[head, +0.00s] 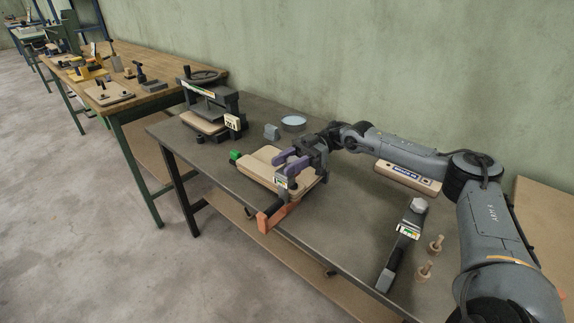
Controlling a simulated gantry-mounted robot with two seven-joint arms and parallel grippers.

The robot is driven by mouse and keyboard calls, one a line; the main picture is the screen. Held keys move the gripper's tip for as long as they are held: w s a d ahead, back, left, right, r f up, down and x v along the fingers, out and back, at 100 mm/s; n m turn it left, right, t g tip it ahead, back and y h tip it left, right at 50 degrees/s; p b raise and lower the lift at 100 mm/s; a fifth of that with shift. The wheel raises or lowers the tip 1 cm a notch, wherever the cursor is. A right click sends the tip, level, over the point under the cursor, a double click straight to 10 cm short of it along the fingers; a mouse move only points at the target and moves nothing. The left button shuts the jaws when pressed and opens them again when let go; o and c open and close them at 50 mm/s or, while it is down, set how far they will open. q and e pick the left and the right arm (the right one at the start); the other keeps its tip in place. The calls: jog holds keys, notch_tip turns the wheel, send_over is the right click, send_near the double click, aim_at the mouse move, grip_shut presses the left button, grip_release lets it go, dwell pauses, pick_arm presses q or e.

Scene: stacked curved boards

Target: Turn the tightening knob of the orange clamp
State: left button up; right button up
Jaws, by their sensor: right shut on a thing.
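The orange clamp (266,222) is at the front edge of the dark workbench, with its orange bar sticking out past the edge. The stacked curved boards (258,166), pale wood, lie on the bench behind it. My right gripper (284,165), with purple fingers, is over the right part of the boards, at the clamp's upper end. It is shut on the tightening knob, which the fingers largely hide. My left gripper is not in view.
A green-ended piece (234,156) is at the boards' left end. A black press (208,105) stands at the back left. The bench's middle right is clear.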

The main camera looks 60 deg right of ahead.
jog(key=o, duration=1)
jog(key=shift+d, duration=0.15)
jog(key=p+v, duration=0.3)
jog(key=v, duration=0.7)
jog(key=shift+s+d, duration=0.15)
jog(key=shift+d, duration=0.1)
